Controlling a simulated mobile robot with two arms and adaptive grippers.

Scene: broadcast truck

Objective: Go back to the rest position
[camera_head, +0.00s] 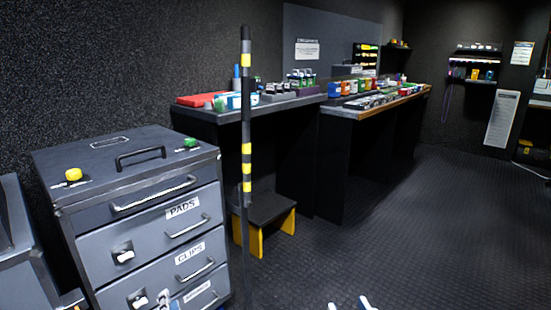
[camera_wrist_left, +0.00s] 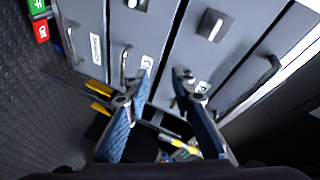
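My left gripper (camera_head: 168,299) shows at the bottom edge of the head view, in front of the lower drawers of the grey cabinet (camera_head: 142,224). In the left wrist view my left gripper (camera_wrist_left: 163,72) has its two blue-grey fingers apart with nothing between them. Drawer fronts and handles lie beyond the fingers there; I cannot tell that anything is touched. My right gripper (camera_head: 349,304) shows only as two pale, separated fingertips at the bottom edge, over bare floor. The rest of it is out of view.
A black pole with yellow bands (camera_head: 246,165) stands right of the cabinet. Behind it are a black step stool with yellow legs (camera_head: 267,212) and a loaded counter (camera_head: 374,109). A yellow item (camera_head: 73,175) and a green item (camera_head: 190,142) sit on the cabinet. The right-hand floor is clear.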

